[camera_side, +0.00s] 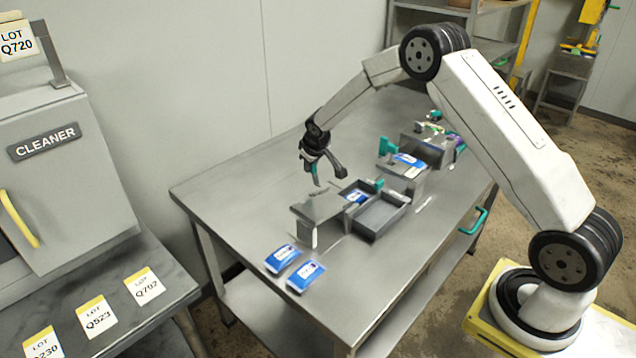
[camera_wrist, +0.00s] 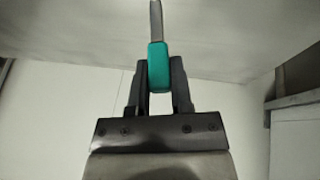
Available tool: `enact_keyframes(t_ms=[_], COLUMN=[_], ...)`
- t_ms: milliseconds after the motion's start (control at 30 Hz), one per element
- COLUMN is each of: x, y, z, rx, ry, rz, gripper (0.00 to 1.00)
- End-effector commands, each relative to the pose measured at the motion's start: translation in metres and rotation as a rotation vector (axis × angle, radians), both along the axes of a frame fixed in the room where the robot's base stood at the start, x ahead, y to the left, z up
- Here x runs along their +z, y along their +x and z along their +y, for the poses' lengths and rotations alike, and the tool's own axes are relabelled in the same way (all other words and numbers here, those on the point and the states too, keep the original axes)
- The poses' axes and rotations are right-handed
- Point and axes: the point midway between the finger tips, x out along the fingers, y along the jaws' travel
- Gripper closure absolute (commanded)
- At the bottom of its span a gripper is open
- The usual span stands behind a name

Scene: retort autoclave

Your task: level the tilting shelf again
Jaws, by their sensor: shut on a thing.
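My gripper (camera_side: 318,160) is over the table's left part. In the wrist view my gripper (camera_wrist: 159,95) is shut on the teal handle (camera_wrist: 158,66) of a tool with a narrow grey metal shank (camera_wrist: 156,20). In the side view the tool points down, its tip just above a small grey shelf-like stand (camera_side: 322,206) and apparently apart from it. Another stand (camera_side: 412,174), farther right, has a blue-and-white pack (camera_side: 409,160) on top and a teal part (camera_side: 384,147) at its left. I cannot tell which stand is the tilting shelf, nor its exact angle.
Two blue packs (camera_side: 282,259) (camera_side: 306,275) lie at the table's near left. A grey bin (camera_side: 425,148) stands at the back. The metal table (camera_side: 240,190) is clear at left.

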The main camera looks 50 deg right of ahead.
Motion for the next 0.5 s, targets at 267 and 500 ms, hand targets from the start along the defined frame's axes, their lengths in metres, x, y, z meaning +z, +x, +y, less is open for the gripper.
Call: enact_keyframes(t_ms=[267,500], x=[0.000,-0.001], y=[0.002,0.002], z=[0.008,0.012], rx=[0.005,0.003], ry=[-0.085,-0.141], rz=[-0.005,-0.004], gripper=[1.00,1.00])
